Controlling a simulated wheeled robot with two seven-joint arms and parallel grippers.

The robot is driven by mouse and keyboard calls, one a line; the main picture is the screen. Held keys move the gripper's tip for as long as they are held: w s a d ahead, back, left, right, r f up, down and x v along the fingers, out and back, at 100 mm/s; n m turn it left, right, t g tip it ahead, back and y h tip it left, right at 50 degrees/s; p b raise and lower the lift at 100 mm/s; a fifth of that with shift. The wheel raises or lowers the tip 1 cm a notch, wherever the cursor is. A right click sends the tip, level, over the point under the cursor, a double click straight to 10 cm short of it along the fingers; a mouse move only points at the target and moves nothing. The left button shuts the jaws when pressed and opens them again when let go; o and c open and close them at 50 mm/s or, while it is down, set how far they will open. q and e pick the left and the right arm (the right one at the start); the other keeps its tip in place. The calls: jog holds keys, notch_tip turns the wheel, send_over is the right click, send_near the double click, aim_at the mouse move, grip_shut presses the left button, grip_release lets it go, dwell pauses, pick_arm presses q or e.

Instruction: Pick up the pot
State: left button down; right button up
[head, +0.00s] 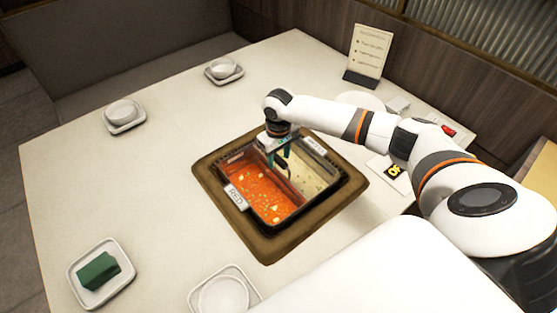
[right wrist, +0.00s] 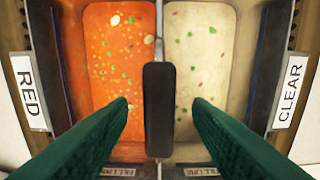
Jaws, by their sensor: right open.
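The pot (head: 305,207) sits in a brown square surround in the middle of the table. A divider splits it into red broth on the left and pale broth on the right. In the right wrist view, the pot (right wrist: 159,14) carries a RED label on the left and a CLEAR label on the right. A dark upright handle (right wrist: 158,112) stands over the divider. My right gripper (head: 281,160) is over the pot, open, with green fingers. In the right wrist view, its fingertips (right wrist: 162,103) lie either side of the handle with gaps. My left gripper is out of view.
White bowls on saucers stand at the back (head: 224,68) and left (head: 123,112). A plate with a green block (head: 98,272) is at front left. A menu stand (head: 368,52) is at the back. My right arm crosses the table's right side.

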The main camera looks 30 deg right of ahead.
jog(key=shift+c, duration=0.2)
jog(key=c, duration=0.9)
jog(key=shift+w+r, duration=0.15)
grip_shut()
jog(key=shift+r, duration=0.1)
